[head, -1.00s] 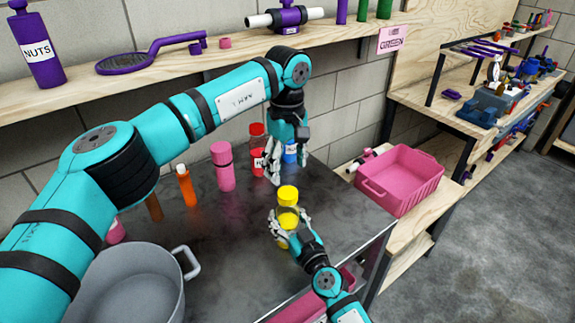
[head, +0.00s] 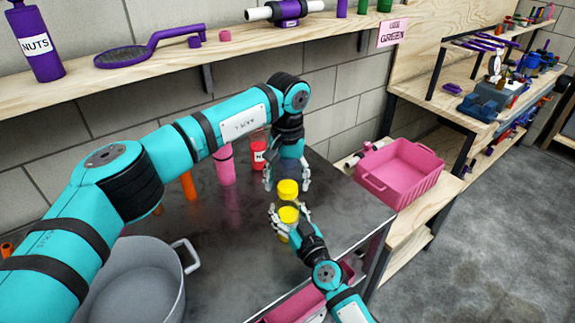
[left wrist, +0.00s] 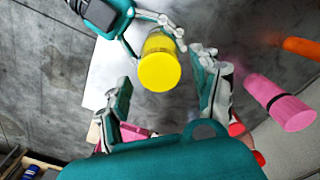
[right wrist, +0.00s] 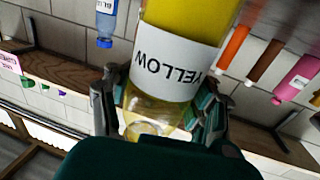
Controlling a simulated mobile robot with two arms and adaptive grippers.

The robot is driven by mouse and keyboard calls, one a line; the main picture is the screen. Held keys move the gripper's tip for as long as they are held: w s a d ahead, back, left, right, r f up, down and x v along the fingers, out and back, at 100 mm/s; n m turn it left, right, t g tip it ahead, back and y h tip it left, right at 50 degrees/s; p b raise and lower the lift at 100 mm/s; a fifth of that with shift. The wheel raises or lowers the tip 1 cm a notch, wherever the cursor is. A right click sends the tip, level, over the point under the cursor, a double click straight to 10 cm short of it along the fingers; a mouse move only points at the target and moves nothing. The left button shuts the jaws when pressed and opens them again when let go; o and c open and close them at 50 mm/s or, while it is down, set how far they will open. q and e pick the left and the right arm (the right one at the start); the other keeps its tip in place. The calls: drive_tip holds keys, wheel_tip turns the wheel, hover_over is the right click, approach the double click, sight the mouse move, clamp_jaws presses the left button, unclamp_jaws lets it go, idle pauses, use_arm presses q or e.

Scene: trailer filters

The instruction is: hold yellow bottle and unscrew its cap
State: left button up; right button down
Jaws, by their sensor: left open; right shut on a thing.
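The yellow bottle (head: 287,214) stands upright with a yellow cap (head: 287,188) on top. Its label reads YELLOW in the right wrist view (right wrist: 176,52). My right gripper (head: 289,217) is shut on the bottle's body below the cap, from the front. My left gripper (head: 287,177) points down, open, with its fingers at either side of the cap, slightly behind and above it. In the left wrist view the cap (left wrist: 159,71) lies toward the upper side of the gap between the open fingers (left wrist: 165,105). I see no contact with the cap.
A red bottle (head: 259,152), a pink bottle (head: 225,165) and an orange bottle (head: 188,186) stand behind on the dark table. A grey pot (head: 187,262) is at the front left. A pink crate (head: 400,174) sits to the right. A wooden shelf (head: 140,75) runs above.

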use_arm(q)
drive_tip(key=shift+f, duration=0.9)
drive_tip(key=shift+c, duration=0.4)
